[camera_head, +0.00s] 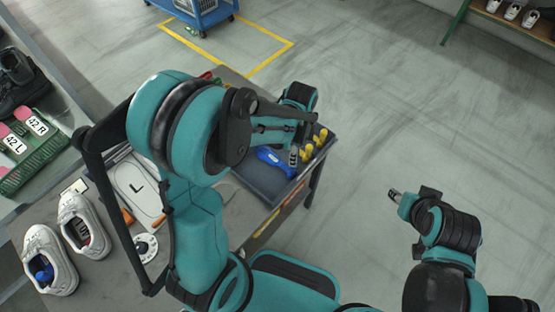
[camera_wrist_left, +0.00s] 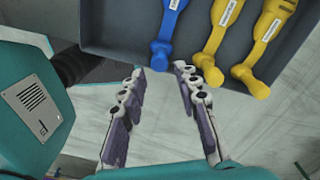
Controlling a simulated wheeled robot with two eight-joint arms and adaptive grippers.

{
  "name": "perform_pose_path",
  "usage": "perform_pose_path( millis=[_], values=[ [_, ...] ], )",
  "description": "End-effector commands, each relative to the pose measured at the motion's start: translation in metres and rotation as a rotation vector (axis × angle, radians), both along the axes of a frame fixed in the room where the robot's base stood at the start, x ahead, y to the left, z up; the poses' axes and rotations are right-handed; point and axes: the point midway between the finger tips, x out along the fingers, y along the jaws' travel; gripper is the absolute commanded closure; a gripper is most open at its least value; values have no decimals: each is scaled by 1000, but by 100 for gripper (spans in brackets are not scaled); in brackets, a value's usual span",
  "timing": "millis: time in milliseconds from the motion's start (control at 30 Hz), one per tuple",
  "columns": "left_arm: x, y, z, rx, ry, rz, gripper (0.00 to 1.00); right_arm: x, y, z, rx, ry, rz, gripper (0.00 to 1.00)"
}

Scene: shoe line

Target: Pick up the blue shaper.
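The blue shaper (camera_head: 275,161) lies in a dark grey tray (camera_head: 262,183) at the table's right end, beside two yellow shapers (camera_head: 307,152). In the left wrist view the blue shaper (camera_wrist_left: 166,35) has its knobbed end towards my left gripper (camera_wrist_left: 160,72). That gripper is open and empty, its fingers apart on either side of the knob's line, and the knob lies just beyond the fingertips. In the head view my left arm hides part of the tray. My right gripper (camera_head: 396,195) is off to the right over the floor, too small to read.
White shoes (camera_head: 50,261), one with a blue object inside, and a white board marked L (camera_head: 137,187) are on the table at left. A green crate (camera_head: 32,150) and dark shoes stand beyond.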

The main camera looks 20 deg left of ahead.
Motion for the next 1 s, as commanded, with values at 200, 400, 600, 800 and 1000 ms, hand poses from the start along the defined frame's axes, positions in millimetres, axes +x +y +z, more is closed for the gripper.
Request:
perform_pose_path(
  millis=[200, 400, 600, 800, 1000],
  values=[
    [-1, 0, -27, 0, 5, -9, 68, 0, 0, -11, 0, 0, 0, 60],
    [1, 1, -48, 0, 4, -8, 68, 0, 0, -23, 0, 0, 0, 60],
    [1, 1, -77, 0, 3, -8, 68, 0, 0, -37, 0, 0, 0, 60],
    [0, 1, -77, 0, 3, -7, 68, 0, 0, -35, 0, 0, 0, 60],
    [0, 1, -77, 0, 3, -7, 100, 0, 0, -35, 0, 0, 0, 60]
  ],
)
